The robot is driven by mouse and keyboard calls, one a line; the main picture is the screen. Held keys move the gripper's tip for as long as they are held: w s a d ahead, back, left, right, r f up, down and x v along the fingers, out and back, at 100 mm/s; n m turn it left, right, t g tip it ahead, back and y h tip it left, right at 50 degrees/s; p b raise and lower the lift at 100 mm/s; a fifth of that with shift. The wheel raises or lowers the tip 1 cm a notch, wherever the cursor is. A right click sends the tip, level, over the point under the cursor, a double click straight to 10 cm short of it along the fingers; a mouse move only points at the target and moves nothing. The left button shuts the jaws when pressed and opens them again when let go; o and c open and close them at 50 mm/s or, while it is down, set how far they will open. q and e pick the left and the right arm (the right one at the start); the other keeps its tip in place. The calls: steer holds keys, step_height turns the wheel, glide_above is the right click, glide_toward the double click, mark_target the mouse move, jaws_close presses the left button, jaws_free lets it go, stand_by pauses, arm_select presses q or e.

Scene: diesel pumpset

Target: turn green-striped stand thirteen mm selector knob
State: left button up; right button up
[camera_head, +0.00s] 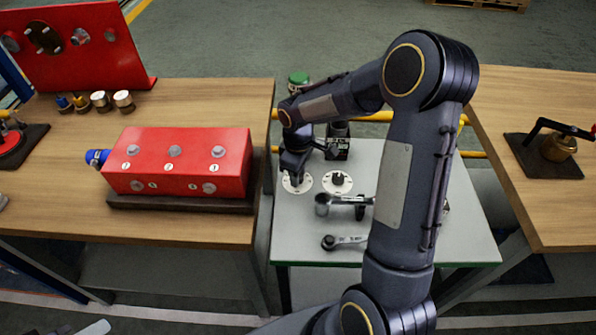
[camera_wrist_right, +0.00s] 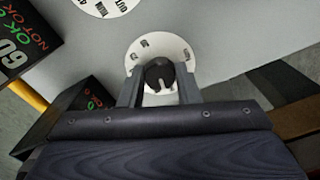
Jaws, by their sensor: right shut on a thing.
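The stand (camera_head: 300,250) is a grey-topped table with a green front edge. Two white dials are on it: a left dial (camera_head: 297,186) under my right gripper (camera_head: 295,170), and a right dial (camera_head: 337,186) with a black knob. In the right wrist view, a dark round knob with a pale pointer line (camera_wrist_right: 158,75) sits on its white dial (camera_wrist_right: 145,48). My right gripper (camera_wrist_right: 158,95) is shut on this knob, a finger on each side. The dial's printed numbers are too small to read surely. My left gripper is not in view.
Two wrenches, one upper (camera_head: 345,200) and one lower (camera_head: 345,241), lie on the stand. A black device (camera_head: 338,148) stands behind the dials. A red box (camera_head: 180,160) is on the left wooden table. Dark boxes with green and red lettering (camera_wrist_right: 22,45) show in the wrist view.

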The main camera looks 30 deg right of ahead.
steer(key=shift+w+n, duration=0.1)
steer(key=shift+n, duration=0.5)
steer(key=o, duration=1)
step_height(320, 180, up, 8)
steer(key=shift+f, duration=0.1)
stand_by(0.3)
